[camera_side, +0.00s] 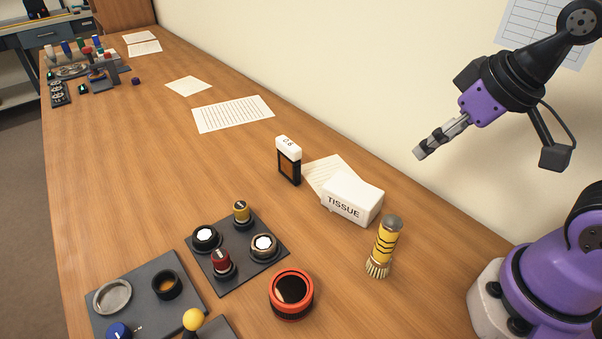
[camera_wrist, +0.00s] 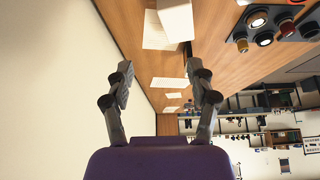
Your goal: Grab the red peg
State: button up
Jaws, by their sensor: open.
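A dark red peg (camera_side: 222,262) stands upright on a dark grey plate (camera_side: 228,284) on the wooden table, in front of a yellow-topped peg (camera_side: 241,211) and beside two round lens-like parts. In the wrist view a reddish peg (camera_wrist: 287,28) shows at the upper right, among the same parts. My gripper (camera_side: 424,150) is up at the right, near the wall, well above the table and far from the red peg. In the wrist view its two fingers (camera_wrist: 158,72) are spread apart with nothing between them.
A second grey plate (camera_side: 135,318) holds more parts at the front left. The table's far middle is mostly clear except papers.

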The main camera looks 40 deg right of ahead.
jog(key=n+g+y, duration=0.2)
jog(key=n+y, duration=0.1)
jog(key=n, duration=0.4)
send_near(222, 254)
jog(key=x, duration=0.4)
jog(key=shift+s+d+f, duration=0.1)
jog(key=shift+s+f, duration=0.1)
jog(key=shift+s, duration=0.05)
jog(key=x, duration=0.6)
jog(key=shift+w+r, duration=0.15)
jog(key=shift+w, duration=0.1)
grip_shut()
